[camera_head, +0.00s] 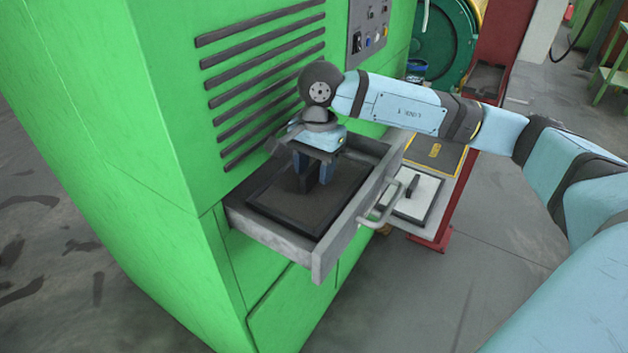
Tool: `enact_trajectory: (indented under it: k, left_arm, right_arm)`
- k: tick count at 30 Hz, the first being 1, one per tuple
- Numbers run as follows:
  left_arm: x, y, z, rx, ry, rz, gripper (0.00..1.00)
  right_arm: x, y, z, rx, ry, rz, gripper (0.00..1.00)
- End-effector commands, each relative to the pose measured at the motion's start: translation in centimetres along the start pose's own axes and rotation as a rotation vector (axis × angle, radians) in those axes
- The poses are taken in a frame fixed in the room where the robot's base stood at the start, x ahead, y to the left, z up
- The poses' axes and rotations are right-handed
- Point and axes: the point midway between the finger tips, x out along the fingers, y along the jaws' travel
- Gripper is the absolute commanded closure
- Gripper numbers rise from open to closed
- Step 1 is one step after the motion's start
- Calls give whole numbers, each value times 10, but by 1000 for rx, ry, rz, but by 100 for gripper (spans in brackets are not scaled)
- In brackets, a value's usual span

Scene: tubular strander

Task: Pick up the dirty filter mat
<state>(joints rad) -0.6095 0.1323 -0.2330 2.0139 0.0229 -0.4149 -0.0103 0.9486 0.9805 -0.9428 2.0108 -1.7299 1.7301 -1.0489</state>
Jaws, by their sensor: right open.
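The dirty filter mat (285,210) is a dark brown panel with a black frame. It lies flat in the pulled-out grey drawer (330,250) of the green cabinet. My right gripper (313,185) points down over the far half of the mat. Its two fingers are apart, and their tips are at or very close to the mat. I cannot tell whether they touch it. Part of the mat behind the fingers is hidden. My left gripper is not in view.
The green cabinet (110,120) with dark vent slots stands behind and left of the drawer. The drawer handle (385,205) sticks out at the right. Beyond it, a white panel with a dark handle (418,192) lies on a low stand. The floor at right is clear.

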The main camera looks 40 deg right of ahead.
Motion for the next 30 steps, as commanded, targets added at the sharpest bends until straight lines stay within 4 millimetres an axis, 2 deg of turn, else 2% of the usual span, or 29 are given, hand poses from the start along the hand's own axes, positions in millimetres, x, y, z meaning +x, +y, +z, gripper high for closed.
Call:
enact_trajectory:
  k: [7,13,23,30]
  left_arm:
    - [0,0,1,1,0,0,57]
    - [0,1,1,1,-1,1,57]
    - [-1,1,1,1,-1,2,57]
    - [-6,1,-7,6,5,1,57]
  right_arm:
    - [4,0,0,0,-1,-2,53]
    - [4,0,0,0,0,-1,99]
    - [2,0,0,0,0,-2,100]
    - [-16,0,2,3,0,-3,100]
